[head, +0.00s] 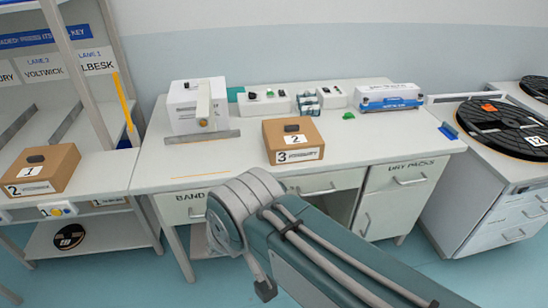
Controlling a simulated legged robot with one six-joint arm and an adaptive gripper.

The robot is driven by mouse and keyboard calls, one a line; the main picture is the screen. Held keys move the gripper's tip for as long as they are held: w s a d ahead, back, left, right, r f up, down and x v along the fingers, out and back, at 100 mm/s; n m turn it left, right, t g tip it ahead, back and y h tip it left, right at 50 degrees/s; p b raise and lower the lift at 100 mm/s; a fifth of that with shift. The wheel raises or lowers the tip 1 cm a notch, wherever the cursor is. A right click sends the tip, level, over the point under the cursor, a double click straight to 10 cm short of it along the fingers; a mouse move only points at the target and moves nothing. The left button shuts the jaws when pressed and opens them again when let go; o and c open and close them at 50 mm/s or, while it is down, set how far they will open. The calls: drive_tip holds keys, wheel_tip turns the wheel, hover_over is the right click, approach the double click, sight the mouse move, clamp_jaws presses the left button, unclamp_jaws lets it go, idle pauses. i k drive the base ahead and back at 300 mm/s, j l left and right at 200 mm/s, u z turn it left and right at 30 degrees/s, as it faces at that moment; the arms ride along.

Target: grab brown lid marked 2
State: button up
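The brown lid marked 2 (292,132) sits on top of a brown cardboard box (297,157) whose front label reads 3. It has a white label with a 2 and a small dark knob. The box stands near the front edge of the middle desk. A second brown lid, marked 1 (40,160), is on a box labelled 2 (32,187) on the left bench. My arm reaches in from the lower right, its joint in front of the desk and below the lid, apart from it. I cannot make out my gripper's fingers in this view.
A white machine (197,108) with a metal edge stands left on the desk (232,163). Switch boxes (265,102), a small green item (348,116) and a blue-and-white pack (390,97) line the back. A large black reel (503,128) is on the right cabinet.

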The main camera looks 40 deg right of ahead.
sight(282, 132)
drive_tip(key=z, duration=1.35)
drive_tip(key=i+l+u, duration=0.1)
drive_tip(key=i, duration=0.4)
drive_tip(key=i+l+u, duration=0.15)
drive_tip(key=i, duration=0.3)
drive_tip(key=i+l+u, duration=0.1)
drive_tip(key=i+l, duration=0.2)
drive_tip(key=i, duration=0.15)
